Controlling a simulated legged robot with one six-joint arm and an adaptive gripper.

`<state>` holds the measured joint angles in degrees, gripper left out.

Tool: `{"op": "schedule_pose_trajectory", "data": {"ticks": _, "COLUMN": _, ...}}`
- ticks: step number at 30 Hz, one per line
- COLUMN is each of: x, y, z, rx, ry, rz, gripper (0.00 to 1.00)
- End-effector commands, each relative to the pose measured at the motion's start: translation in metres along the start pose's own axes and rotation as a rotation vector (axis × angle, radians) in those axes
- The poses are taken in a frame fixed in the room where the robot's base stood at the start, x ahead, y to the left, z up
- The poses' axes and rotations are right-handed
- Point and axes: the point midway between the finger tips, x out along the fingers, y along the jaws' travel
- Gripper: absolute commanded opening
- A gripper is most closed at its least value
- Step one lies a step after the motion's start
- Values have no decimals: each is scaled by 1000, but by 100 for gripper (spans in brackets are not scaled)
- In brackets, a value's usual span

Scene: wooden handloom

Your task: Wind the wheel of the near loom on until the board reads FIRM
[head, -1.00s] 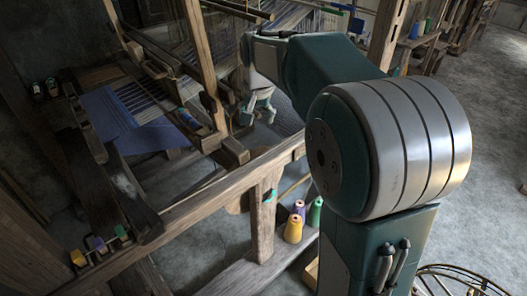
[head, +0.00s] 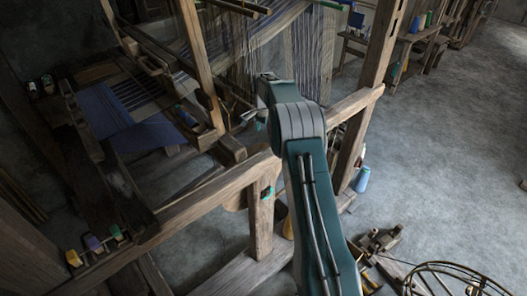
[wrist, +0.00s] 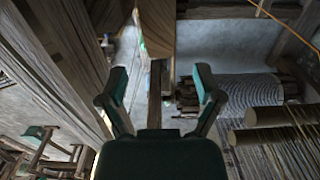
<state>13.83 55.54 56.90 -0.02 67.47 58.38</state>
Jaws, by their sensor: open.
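The near loom (head: 215,188) is a dark wooden frame with blue cloth (head: 118,112) at the left and hanging warp threads (head: 262,62) at the back. I cannot pick out its wheel or a readable board; my arm covers part of the frame. My gripper (wrist: 160,72) is open in the wrist view, with one green finger on each side. A narrow wooden bar (wrist: 155,92) shows between the fingers; I cannot tell whether it is within reach or farther back. In the head view my gripper (head: 250,113) is mostly hidden behind my wrist, in front of the warp.
A thick wooden rail (head: 205,192) and an upright post (head: 380,60) stand close around my arm. A round open-framed reel (head: 450,272) stands at the lower right.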

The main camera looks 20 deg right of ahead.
Motion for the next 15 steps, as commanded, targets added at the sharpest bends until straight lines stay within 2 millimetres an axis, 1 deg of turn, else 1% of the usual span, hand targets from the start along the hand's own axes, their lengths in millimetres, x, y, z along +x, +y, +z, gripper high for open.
{"op": "schedule_pose_trajectory", "data": {"ticks": 1, "x": 10, "y": 1, "z": 1, "rx": -1, "ry": -3, "rz": 5, "gripper": 84}}
{"op": "schedule_pose_trajectory", "data": {"ticks": 9, "x": 60, "y": 1, "z": 0, "rx": -2, "ry": -3, "rz": 4, "gripper": 84}}
{"op": "schedule_pose_trajectory", "data": {"ticks": 12, "x": 76, "y": 1, "z": 0, "rx": -3, "ry": -3, "rz": 3, "gripper": 84}}
{"op": "schedule_pose_trajectory", "data": {"ticks": 15, "x": 87, "y": 1, "z": 0, "rx": -3, "ry": -2, "rz": 1, "gripper": 84}}
